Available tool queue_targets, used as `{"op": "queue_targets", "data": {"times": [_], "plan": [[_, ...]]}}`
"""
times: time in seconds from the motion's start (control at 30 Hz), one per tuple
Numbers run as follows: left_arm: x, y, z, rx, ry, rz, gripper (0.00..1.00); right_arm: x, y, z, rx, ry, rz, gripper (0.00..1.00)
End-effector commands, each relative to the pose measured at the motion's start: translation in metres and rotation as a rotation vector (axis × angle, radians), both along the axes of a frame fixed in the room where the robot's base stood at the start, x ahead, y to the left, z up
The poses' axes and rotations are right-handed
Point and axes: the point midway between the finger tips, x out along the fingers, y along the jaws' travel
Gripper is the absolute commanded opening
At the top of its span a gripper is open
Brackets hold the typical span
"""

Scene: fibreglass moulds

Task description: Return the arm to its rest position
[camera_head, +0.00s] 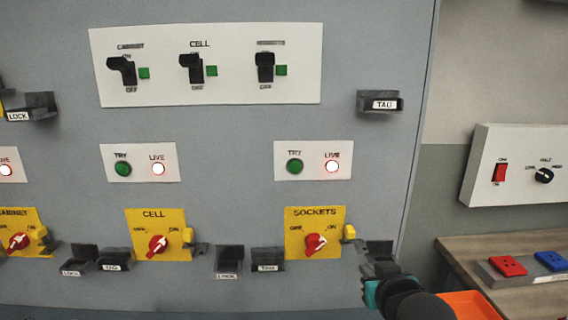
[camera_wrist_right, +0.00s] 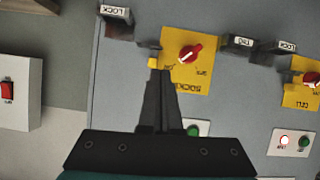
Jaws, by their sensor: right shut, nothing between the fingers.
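My right gripper (camera_head: 368,258) comes in from the lower right in the head view, just right of the yellow SOCKETS switch plate (camera_head: 296,250) with its red rotary knob (camera_head: 315,243). In the right wrist view my right gripper (camera_wrist_right: 160,78) has its dark fingers together with nothing between them. Their tips lie by the small yellow tab (camera_wrist_right: 153,61) at the edge of the SOCKETS plate (camera_wrist_right: 203,70); I cannot tell whether they touch it. The tab also shows in the head view (camera_head: 349,232). My left gripper is not in view.
The grey cabinet front carries a breaker panel (camera_head: 215,90), TRY/LIVE panels (camera_head: 313,172), the CELL switch plate (camera_head: 158,215) and several small dark holders, such as the TAG holder (camera_head: 380,94). At right are a wall control box (camera_head: 520,166), a wooden bench (camera_head: 465,258) and an orange tray (camera_head: 468,303).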

Motion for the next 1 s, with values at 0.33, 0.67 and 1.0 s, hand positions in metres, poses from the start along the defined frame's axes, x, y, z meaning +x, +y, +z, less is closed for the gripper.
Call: {"op": "queue_targets", "data": {"times": [0.33, 0.67, 1.0], "plan": [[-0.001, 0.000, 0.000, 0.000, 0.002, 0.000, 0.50, -0.158, 0.003, -0.130, -0.036, 0.459, 0.031, 0.00], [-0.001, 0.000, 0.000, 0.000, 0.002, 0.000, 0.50, -0.273, 0.004, -0.169, -0.053, 0.746, 0.060, 0.00], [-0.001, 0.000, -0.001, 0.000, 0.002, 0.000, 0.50, -0.289, 0.006, -0.228, -0.058, 0.836, 0.071, 0.00]]}}
